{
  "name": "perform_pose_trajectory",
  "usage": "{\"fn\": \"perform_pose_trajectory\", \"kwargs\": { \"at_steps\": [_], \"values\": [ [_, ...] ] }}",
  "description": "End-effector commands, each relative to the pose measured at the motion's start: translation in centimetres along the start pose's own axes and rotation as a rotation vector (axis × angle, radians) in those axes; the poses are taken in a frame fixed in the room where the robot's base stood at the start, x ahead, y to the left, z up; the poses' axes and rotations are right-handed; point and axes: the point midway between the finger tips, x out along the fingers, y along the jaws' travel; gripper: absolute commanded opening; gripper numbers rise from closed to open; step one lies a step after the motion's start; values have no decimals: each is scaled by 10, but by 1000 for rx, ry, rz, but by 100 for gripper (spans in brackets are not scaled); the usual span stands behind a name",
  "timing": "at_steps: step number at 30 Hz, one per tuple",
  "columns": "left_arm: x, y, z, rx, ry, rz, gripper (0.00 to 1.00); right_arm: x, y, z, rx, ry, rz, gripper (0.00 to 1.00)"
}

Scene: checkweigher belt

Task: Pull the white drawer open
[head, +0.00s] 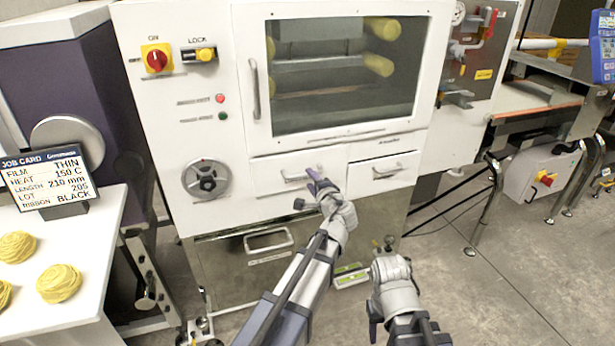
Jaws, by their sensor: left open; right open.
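Two white drawer fronts sit side by side below the machine's window: a left white drawer (270,172) and a right white drawer (403,179). Both look closed. The left one has a light bar handle (295,178); the right one has a similar handle (387,172). My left gripper (314,181) is open at the right end of the left drawer's handle, partly covering it. I cannot tell if its fingers are around the handle. My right gripper (373,322) is open and empty, low in front of the machine, apart from both drawers.
A steel lower panel (215,262) with a pull handle (268,240) lies under the drawers. A handwheel (205,178) is on the left. A white table (95,285) with yellow rolls and a job card (45,178) stands at left.

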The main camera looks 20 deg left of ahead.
Motion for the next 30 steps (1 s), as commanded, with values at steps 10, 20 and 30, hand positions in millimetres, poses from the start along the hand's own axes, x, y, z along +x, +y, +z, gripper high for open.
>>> {"fn": "perform_pose_trajectory", "kwargs": {
  "at_steps": [10, 20, 30],
  "values": [
    [52, 1, -1, 0, -1, 0, 48, 12, -1, -1, 0, 0, 0, 50],
    [55, 0, 0, 0, 0, 1, 46, 12, -1, -1, 0, 0, 0, 50],
    [55, 0, 0, 0, 0, 1, 8, 12, -1, -1, 0, 0, 0, 50]
  ]
}}
